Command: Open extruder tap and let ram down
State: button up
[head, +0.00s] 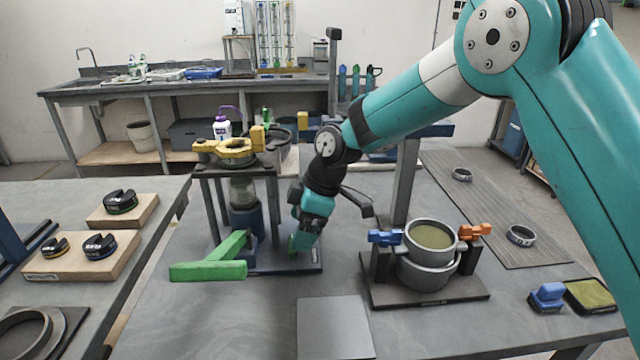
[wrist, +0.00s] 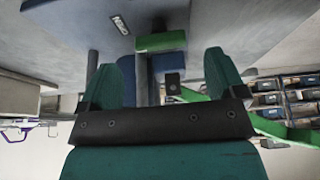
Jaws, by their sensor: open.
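The extruder is a dark frame (head: 220,176) with a yellow clamped top (head: 236,150) and a blue cylinder (head: 246,221) inside. A large green lever (head: 208,270) sticks out at its front left; a long green bar also shows at the right of the wrist view (wrist: 288,132). My gripper (head: 303,243) is low at the frame's right side, pointing down. In the wrist view its two teal fingers are apart (wrist: 160,65), with nothing held between them. A green block (wrist: 160,42) shows beyond the gap; I cannot tell if it is the tap. The ram is not clearly visible.
To the right stands a metal pot (head: 426,276) between blue and orange clamps on a dark base. A grey plate (head: 335,328) lies at the front. A blue-handled tool (head: 547,297) and a tray (head: 591,295) lie far right. A side table (head: 60,215) stands left.

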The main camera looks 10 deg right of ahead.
jog(key=v, duration=1.3)
jog(key=shift+r, duration=0.25)
jog(key=s+d+m, duration=0.2)
jog(key=s+m, duration=0.1)
jog(key=s, duration=0.6)
jog(key=s+d+r+m+p, duration=0.1)
jog(key=s+d+m, duration=0.2)
jog(key=s, duration=0.7)
jog(key=s+d+m, duration=0.2)
jog(key=s+m, duration=0.2)
jog(key=s, duration=0.6)
jog(key=shift+s+d+r+m+p, duration=0.15)
jog(key=shift+d+r+m+p, duration=0.15)
jog(key=shift+m, duration=0.1)
jog(key=shift+c, duration=0.4)
